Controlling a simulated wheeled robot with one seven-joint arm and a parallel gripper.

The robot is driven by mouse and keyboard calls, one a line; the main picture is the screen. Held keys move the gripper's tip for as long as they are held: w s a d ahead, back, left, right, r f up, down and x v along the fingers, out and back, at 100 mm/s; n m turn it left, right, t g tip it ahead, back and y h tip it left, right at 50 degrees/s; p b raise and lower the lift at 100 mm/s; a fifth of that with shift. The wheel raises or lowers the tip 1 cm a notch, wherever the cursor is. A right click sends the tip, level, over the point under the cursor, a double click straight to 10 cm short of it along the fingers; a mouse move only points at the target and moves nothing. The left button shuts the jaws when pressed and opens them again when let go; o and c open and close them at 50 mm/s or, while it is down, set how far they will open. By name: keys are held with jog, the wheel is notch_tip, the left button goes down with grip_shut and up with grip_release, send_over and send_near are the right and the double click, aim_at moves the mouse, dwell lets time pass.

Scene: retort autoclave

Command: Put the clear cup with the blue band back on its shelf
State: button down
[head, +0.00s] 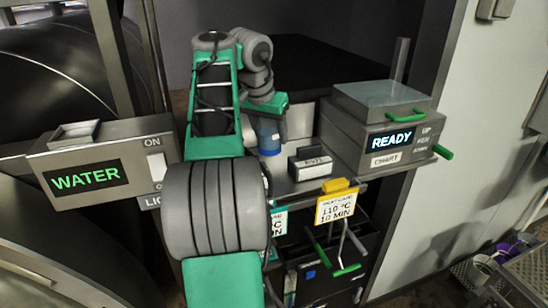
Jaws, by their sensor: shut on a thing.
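The cup with the blue band (268,137) is partly visible on or just above the grey shelf (292,183), below the end of my arm. My arm hides its left side. My gripper (266,113) reaches down over the cup from above and is shut on it. The fingertips are too small and covered to show clearly. The cup looks upright. I cannot tell whether its base touches the shelf.
Right of the cup stand a small labelled block (310,163) and a grey chart box (385,130) reading READY. A WATER switch box (90,165) is at left. A yellow tag (336,203) hangs at the front edge. A wire basket (490,270) sits lower right.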

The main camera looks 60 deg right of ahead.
aim_at(274, 146)
jog(key=shift+s+d+f, duration=0.15)
jog(key=shift+d+f, duration=0.1)
jog(key=shift+f, duration=0.15)
jog(key=shift+s+d+f+b, duration=0.1)
jog(key=shift+d+f+b, duration=0.05)
jog(key=shift+f+b, duration=0.8)
jog(key=shift+s+d+f+b, duration=0.1)
jog(key=shift+f+b, duration=0.8)
jog(key=shift+f, duration=0.05)
jog(key=c, duration=0.5)
grip_release()
